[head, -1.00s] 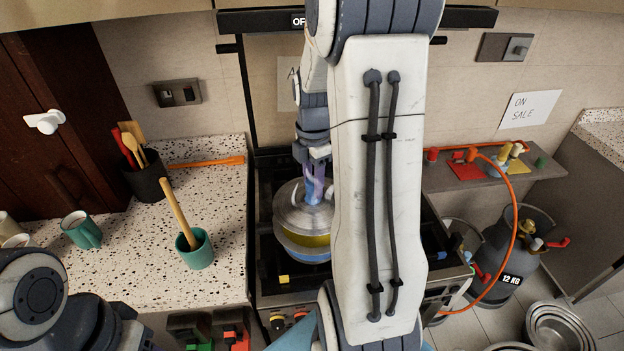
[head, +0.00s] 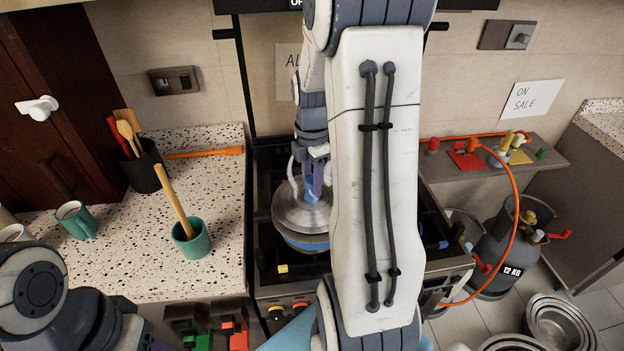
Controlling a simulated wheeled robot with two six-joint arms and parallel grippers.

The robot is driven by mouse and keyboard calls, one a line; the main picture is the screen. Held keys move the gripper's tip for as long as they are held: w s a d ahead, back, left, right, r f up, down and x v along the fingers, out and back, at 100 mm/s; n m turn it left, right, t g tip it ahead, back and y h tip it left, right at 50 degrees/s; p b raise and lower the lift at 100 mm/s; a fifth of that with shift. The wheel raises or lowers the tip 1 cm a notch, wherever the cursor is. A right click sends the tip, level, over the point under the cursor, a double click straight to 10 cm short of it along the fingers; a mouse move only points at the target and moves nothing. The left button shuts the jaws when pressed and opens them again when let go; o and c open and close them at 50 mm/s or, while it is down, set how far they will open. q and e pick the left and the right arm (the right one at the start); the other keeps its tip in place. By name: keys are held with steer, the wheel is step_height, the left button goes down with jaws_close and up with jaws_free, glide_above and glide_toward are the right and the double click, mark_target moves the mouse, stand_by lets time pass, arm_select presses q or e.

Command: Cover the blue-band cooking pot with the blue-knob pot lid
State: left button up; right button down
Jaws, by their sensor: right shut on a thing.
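The silver pot lid (head: 290,214) is in the head view, on the stove left of my right forearm. My right gripper (head: 314,180) points down from above and is shut on its blue knob (head: 317,186). The cooking pot, with its blue band (head: 304,242), is directly under the lid. The lid hides the pot's opening and looks close to level over it. I cannot tell whether it rests fully on the rim. My forearm hides the right side of both. My left arm shows at the lower left, but its gripper is out of view.
The black stove (head: 265,262) surrounds the pot. On the speckled counter (head: 120,262) to the left stand a teal cup with a wooden pestle (head: 193,242), a black utensil holder (head: 144,170) and a green mug (head: 75,220). A gas cylinder (head: 503,250) stands at the right.

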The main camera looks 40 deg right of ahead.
steer(key=shift+f, duration=0.15)
stand_by(0.4)
steer(key=shift+f+b, duration=0.65)
steer(key=shift+f, duration=0.2)
steer(key=shift+f, duration=0.15)
stand_by(1.1)
steer(key=shift+f, duration=0.25)
